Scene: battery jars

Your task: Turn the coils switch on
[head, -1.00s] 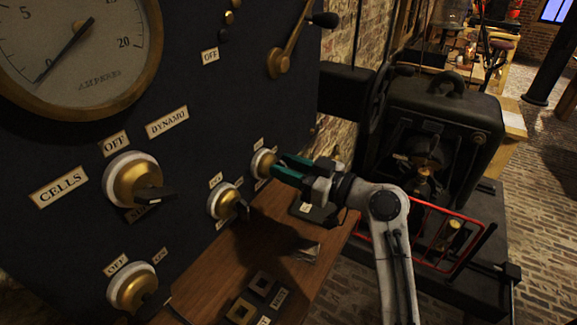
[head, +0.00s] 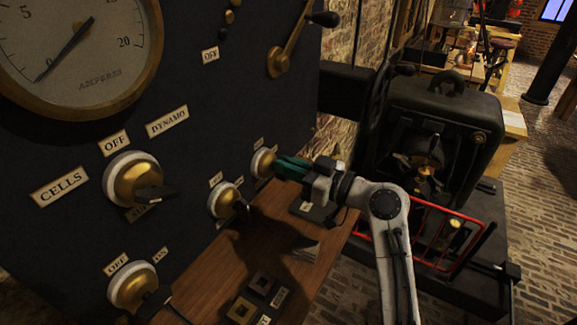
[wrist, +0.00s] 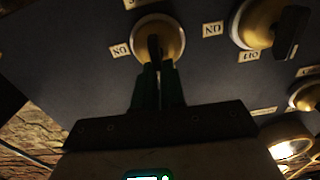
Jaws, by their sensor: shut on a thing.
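The rightmost small rotary switch (head: 263,162) is on the dark panel, with a brass dome on a pale ring. It also shows at the top of the wrist view (wrist: 172,33), its dark handle between my fingertips. My gripper (head: 283,164) has green fingers and is shut on that handle; the fingers (wrist: 156,68) point straight at the dome in the wrist view. An upside-down ON label (wrist: 121,50) is left of the dome. Another label above it is cut off. The name of this switch is not readable, and my fingers hide part of its handle.
A similar switch (head: 223,200) sits close left of my gripper. A larger CELLS/DYNAMO switch (head: 128,180) and a lower switch (head: 130,288) are farther left. A wooden shelf (head: 222,268) lies below. A dark machine (head: 445,115) with a red rail stands right of my arm.

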